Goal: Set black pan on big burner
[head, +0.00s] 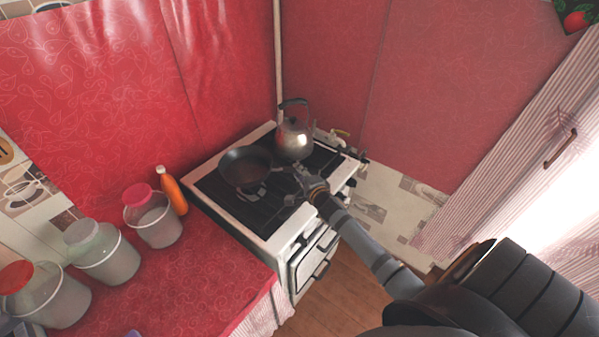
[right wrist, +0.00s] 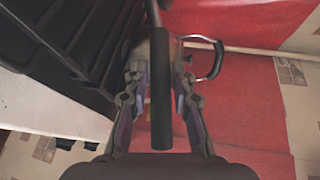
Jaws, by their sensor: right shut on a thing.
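The black pan (head: 246,166) is over the rear left part of the stove top (head: 262,216), roughly level. I cannot tell whether it rests on the grate or hangs just above it. My right gripper (head: 304,181) is at the pan's front right side, shut on its handle. In the right wrist view the dark handle (right wrist: 160,95) runs between the two fingers of the gripper (right wrist: 161,95). The burners under the pan are hidden, so I cannot pick out the big one. My left gripper is not in view.
A metal kettle (head: 294,140) with a dark handle stands at the back of the stove, close to the pan's right. An orange bottle (head: 173,192) and several lidded buckets (head: 153,218) stand on the red counter at left. The stove's front left grate is clear.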

